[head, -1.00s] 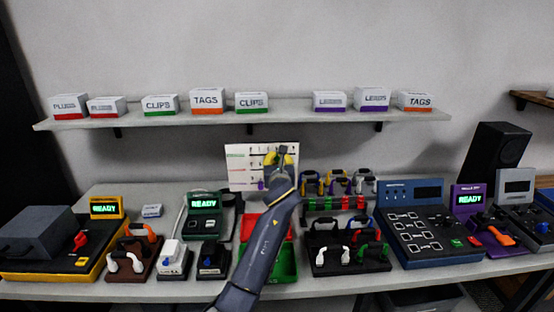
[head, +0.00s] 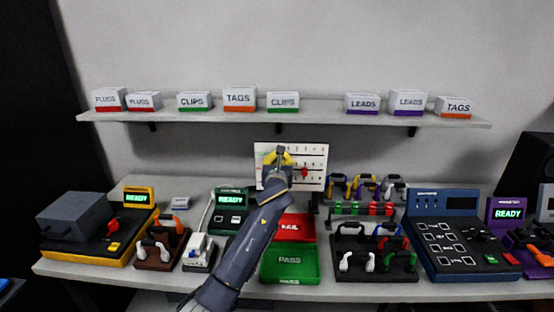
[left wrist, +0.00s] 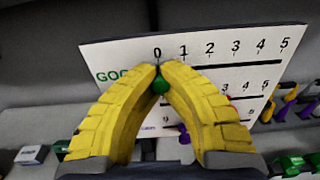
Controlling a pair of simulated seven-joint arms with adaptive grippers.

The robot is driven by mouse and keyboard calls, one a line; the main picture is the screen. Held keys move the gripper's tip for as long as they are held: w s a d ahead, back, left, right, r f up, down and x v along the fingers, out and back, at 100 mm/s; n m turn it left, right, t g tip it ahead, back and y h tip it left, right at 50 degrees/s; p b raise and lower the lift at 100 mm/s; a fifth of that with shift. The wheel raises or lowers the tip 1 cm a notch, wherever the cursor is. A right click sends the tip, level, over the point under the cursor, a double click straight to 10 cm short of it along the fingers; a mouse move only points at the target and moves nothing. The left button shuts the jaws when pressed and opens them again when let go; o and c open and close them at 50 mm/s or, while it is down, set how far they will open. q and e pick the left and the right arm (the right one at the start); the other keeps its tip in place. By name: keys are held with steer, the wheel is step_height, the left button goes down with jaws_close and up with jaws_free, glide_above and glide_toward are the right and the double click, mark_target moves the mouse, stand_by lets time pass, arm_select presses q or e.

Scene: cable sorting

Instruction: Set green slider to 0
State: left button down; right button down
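The white slider board (head: 316,150) stands at the back of the bench, with number scales 0 to 5. In the left wrist view the top row of the board (left wrist: 222,50) has a green label. The green slider (left wrist: 160,85) sits under the 0 mark at the left end of the top track. My left gripper (left wrist: 161,70) has its yellow fingertips close together on both sides of this green knob. In the head view my left gripper (head: 280,157) covers the left part of the board and hides the green knob. My right gripper is not in view.
A red slider knob (head: 304,172) sits on a lower row. A purple knob (left wrist: 183,133) sits below, partly behind the right finger. Red FAIL (head: 297,227) and green PASS (head: 290,264) trays lie in front. Racks with cables (head: 366,189) stand right of the board.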

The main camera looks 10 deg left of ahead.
arm_select(q)
steer(key=c, duration=1.8)
jaws_free()
steer(key=shift+a, duration=0.35)
steer(key=o, duration=0.5)
steer(key=shift+d, duration=0.1)
steer(key=shift+s, duration=0.1)
steer(key=s, duration=0.4)
steer(key=s+d, duration=0.1)
steer(key=s, duration=0.6)
steer(key=shift+s+d, duration=0.35)
steer(key=shift+f, duration=0.1)
